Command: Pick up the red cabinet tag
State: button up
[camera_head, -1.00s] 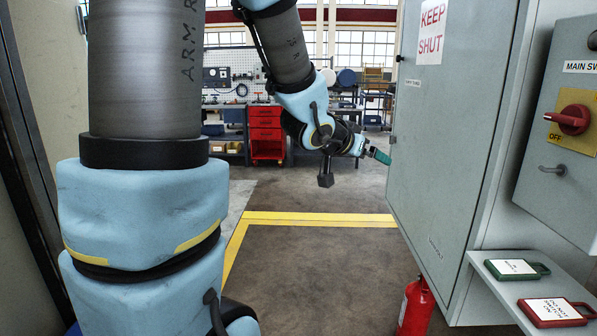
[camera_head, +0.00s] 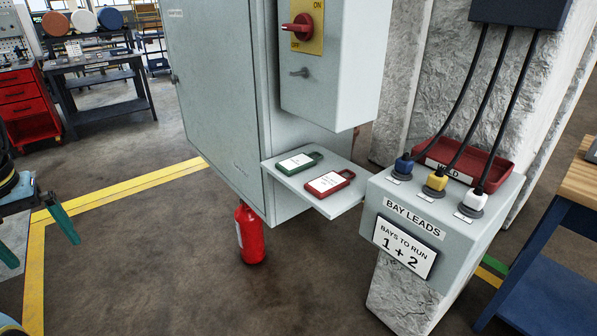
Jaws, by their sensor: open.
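The red cabinet tag (camera_head: 345,178) lies flat on a small grey shelf (camera_head: 338,206) on the side of the grey cabinet (camera_head: 220,90). It has a red frame with a loop at its right end and a white label with print too small to read. A green tag (camera_head: 312,156) of the same shape lies behind and left of it, apart from it. My gripper (camera_head: 45,252) is at the left edge of the view, with green fingers spread and nothing between them. It is far left of the shelf, with floor and cabinet between.
A red fire extinguisher (camera_head: 250,236) stands below the cabinet. Right of the shelf is a grey bay-leads box (camera_head: 450,262) with three plugged cables and a red tray (camera_head: 482,166). A switch box (camera_head: 340,75) hangs above the shelf. A wooden-topped bench (camera_head: 580,178) is at far right. Floor in front is clear.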

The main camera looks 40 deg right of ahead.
aim_at(330, 183)
jog(key=k, duration=0.45)
jog(key=k+u, duration=0.1)
jog(key=u, duration=0.65)
jog(key=k+u, duration=0.15)
jog(key=u, duration=0.2)
jog(key=k+l, duration=0.35)
jog(key=l, duration=0.15)
jog(key=k+l, duration=0.35)
jog(key=l, duration=0.15)
jog(key=k+l+u, duration=0.1)
jog(key=k+l, duration=0.25)
jog(key=l, duration=0.15)
